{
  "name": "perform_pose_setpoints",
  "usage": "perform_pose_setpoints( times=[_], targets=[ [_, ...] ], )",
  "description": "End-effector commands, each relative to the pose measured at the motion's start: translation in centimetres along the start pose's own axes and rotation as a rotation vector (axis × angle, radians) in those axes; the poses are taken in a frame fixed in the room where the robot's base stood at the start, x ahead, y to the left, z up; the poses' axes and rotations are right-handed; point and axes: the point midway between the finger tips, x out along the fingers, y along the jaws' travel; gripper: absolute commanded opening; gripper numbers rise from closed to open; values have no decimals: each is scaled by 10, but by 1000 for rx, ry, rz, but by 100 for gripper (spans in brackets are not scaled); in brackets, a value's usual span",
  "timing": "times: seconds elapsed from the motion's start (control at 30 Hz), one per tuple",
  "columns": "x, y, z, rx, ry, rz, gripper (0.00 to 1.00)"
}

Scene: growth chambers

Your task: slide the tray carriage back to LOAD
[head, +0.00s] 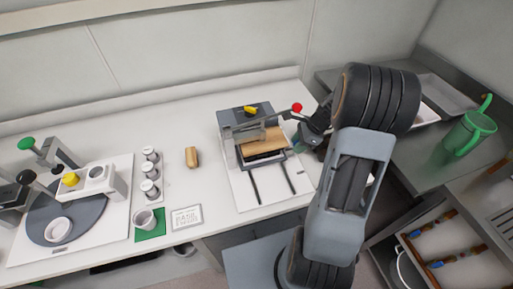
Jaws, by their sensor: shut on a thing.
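The tray device (243,116) stands on a white base plate near the right end of the bench. Its tray carriage, bearing a tan block (262,142), sits at the front of the housing, partly under it. Two dark rails (289,178) run toward the front of the plate, bare beyond the carriage. A red-knobbed lever (297,107) sticks out at the device's right side. My gripper (301,119) is right beside this knob and appears shut on the lever just below it; the jaws are small and partly hidden by my arm.
A yellow piece (250,110) is on top of the housing. A green-knobbed turntable device (72,218) is far left. A green jug (469,132) stands on the right counter.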

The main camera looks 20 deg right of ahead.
Motion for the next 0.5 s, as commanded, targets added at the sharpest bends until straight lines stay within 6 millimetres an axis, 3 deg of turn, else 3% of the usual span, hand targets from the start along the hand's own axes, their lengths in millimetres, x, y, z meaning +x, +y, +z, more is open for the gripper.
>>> perform_pose_setpoints(
  times=[0.5],
  targets=[
    [-6,35,-10,3,-1,-1,21]
  ],
)
